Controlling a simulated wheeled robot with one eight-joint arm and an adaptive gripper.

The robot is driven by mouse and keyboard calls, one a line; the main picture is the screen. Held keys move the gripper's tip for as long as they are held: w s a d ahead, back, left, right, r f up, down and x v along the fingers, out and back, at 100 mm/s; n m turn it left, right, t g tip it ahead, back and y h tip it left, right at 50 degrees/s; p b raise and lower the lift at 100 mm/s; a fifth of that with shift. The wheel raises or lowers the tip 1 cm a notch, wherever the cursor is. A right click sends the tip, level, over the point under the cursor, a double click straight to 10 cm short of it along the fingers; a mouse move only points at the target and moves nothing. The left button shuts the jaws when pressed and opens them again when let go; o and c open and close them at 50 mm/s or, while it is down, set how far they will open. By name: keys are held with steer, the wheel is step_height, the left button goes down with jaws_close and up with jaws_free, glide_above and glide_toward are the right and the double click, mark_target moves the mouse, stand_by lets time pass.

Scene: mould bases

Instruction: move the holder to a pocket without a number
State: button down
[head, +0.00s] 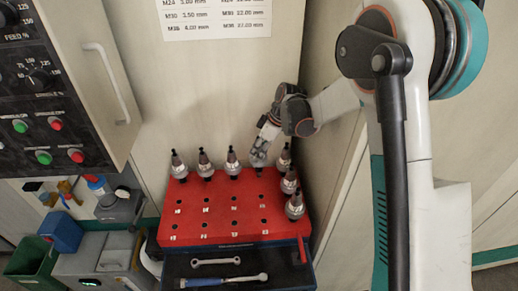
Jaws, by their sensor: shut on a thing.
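The red block (191,222) has rows of round pockets and carries several grey metal tool holders. Three upright holders stand at the back left: one (179,167), one (205,165) and one (232,163). Three more stand along the right side: one (284,158), one (290,181) and one (295,207). My gripper (261,148) is at the back row, shut on a holder (259,160) whose upper part it hides. I cannot tell whether this holder's base is in its pocket or just above it. Small white marks sit by empty pockets toward the front, too small to read.
A dark tray (270,266) with a spanner (215,261) and a blue-handled tool (222,281) lies in front of the block. A control panel (50,100) stands at left. A cabinet wall (210,90) rises close behind the block. Green and blue bins stand lower left.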

steer(key=shift+f, duration=0.1)
steer(key=shift+f+b, duration=1.3)
steer(key=shift+f, duration=0.45)
steer(key=c, duration=1)
jaws_free()
steer(key=shift+c, duration=0.2)
steer(key=v, duration=1.2)
